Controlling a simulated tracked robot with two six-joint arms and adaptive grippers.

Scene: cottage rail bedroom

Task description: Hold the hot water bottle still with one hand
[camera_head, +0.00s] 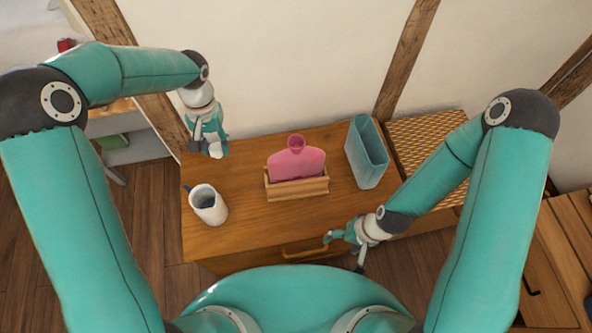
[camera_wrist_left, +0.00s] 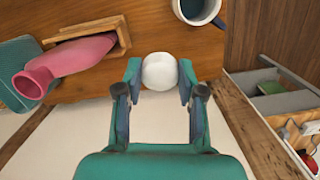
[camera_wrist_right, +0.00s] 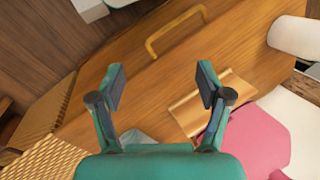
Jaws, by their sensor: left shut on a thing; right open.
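The pink hot water bottle (camera_head: 297,164) stands upright in a wooden holder (camera_head: 300,190) on the wooden cabinet, its neck pointing up. It also shows in the left wrist view (camera_wrist_left: 75,58) and the right wrist view (camera_wrist_right: 255,140). My left gripper (camera_head: 212,150) is to the left of the bottle, apart from it, and shut on a white rounded object (camera_wrist_left: 160,72). What that object is I cannot tell. My right gripper (camera_head: 345,252) is open and empty near the cabinet's front edge, below and right of the bottle.
A white jug (camera_head: 207,207) with a dark blue inside stands at the cabinet's left front. A blue-grey open bin (camera_head: 367,155) stands right of the bottle. A drawer handle (camera_head: 305,250) is on the cabinet front. A woven-topped chest (camera_head: 425,140) is further right.

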